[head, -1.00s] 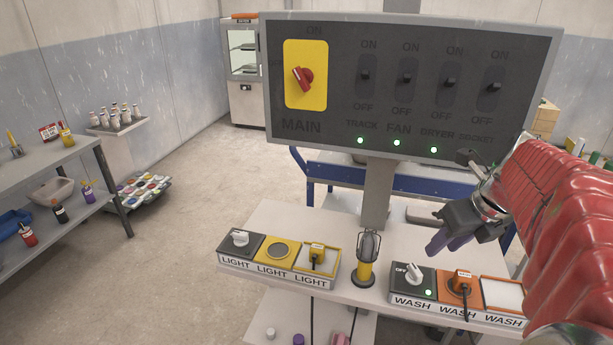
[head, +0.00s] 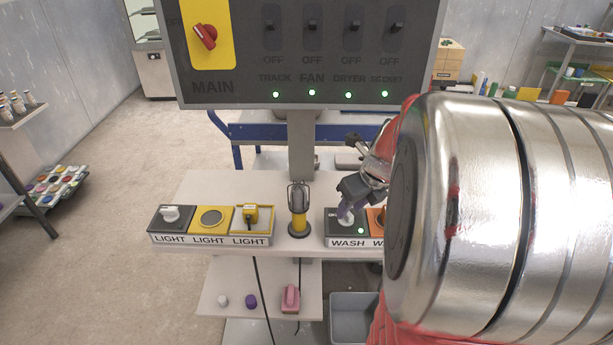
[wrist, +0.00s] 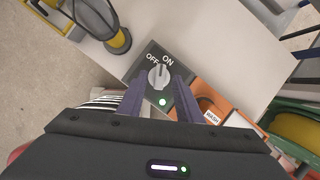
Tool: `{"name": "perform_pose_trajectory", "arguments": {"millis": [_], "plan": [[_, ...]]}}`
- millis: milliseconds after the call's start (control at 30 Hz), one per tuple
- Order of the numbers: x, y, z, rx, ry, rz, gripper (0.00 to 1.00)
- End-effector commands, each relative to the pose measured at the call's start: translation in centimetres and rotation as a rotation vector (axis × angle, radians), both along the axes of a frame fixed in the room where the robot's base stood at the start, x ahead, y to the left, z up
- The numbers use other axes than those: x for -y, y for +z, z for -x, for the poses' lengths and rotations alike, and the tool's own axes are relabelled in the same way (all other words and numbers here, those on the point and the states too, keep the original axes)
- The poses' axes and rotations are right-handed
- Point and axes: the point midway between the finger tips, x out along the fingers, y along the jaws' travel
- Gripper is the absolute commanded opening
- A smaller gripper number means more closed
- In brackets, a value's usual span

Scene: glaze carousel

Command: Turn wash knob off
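The wash knob (head: 346,219) is a pale grey rotary knob on a dark plate above the left WASH label. In the wrist view the knob (wrist: 159,76) stands near the middle, with OFF to its upper left and ON above; its ridge points roughly toward ON. A green light (wrist: 162,101) beside it is lit. My gripper (head: 347,206) is at the knob, with its purple fingers pointing down. In the wrist view the fingers are spread, one on each side of the knob, with gaps showing. I cannot tell whether either finger touches it.
An orange wash socket (wrist: 211,108) adjoins the knob plate. A caged lamp (head: 299,212) stands to the left, then the LIGHT panel (head: 211,222). The switch board (head: 310,50) with the red MAIN knob (head: 205,37) rises behind. My arm hides the right of the bench.

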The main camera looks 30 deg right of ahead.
Motion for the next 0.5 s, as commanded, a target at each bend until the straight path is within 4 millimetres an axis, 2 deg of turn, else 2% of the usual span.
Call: {"name": "perform_pose_trajectory", "arguments": {"millis": [200,500], "plan": [[0.01,-1.39,-0.51,-0.001,-0.001,-0.001,0.32],[0.06,-1.45,-0.54,0.000,-0.001,0.000,0.31]]}}
